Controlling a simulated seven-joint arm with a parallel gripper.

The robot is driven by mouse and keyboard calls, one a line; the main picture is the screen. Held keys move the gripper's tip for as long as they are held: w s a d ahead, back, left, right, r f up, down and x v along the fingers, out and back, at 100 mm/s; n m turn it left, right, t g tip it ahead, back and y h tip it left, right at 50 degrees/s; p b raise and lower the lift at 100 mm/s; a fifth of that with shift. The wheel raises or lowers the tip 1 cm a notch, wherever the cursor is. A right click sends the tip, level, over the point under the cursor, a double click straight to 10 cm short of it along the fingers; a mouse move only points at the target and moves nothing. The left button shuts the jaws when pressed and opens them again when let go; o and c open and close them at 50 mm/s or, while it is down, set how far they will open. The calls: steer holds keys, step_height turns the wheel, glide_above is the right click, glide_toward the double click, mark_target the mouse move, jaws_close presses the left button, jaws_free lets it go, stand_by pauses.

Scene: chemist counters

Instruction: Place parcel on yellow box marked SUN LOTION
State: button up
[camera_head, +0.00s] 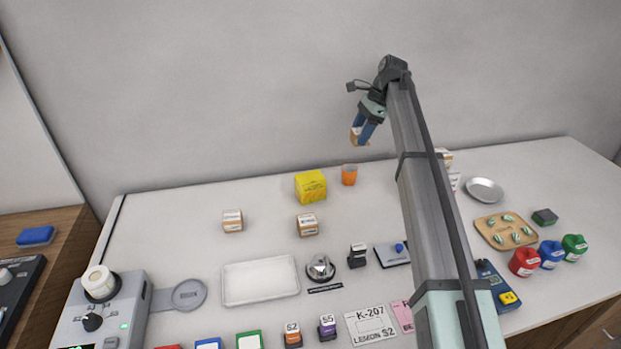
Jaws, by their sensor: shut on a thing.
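My gripper (364,131) is raised above the back of the counter, with its blue fingers pointing down. It is shut on a small brown parcel (356,134), which is partly hidden by the fingers. The yellow box (310,186) stands on the counter near the back wall, lower and to the left of my gripper. Its marking is too small to read. Two more parcels stand on the counter, a left one (232,220) and one (307,225) just in front of the yellow box.
A white tray (260,301), a silver bell (320,268) and a black block (357,256) are nearer the front. My arm hides part of the right side.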

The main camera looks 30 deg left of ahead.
step_height(320, 180, up, 2)
steer(key=r, duration=0.1)
glide_above(305, 178)
steer(key=w+d, duration=0.1)
steer(key=shift+d+f, duration=0.15)
steer(key=shift+f, duration=5.05)
steer(key=o, duration=1.1)
steer(key=shift+f, duration=0.15)
steer(key=v, duration=1.2)
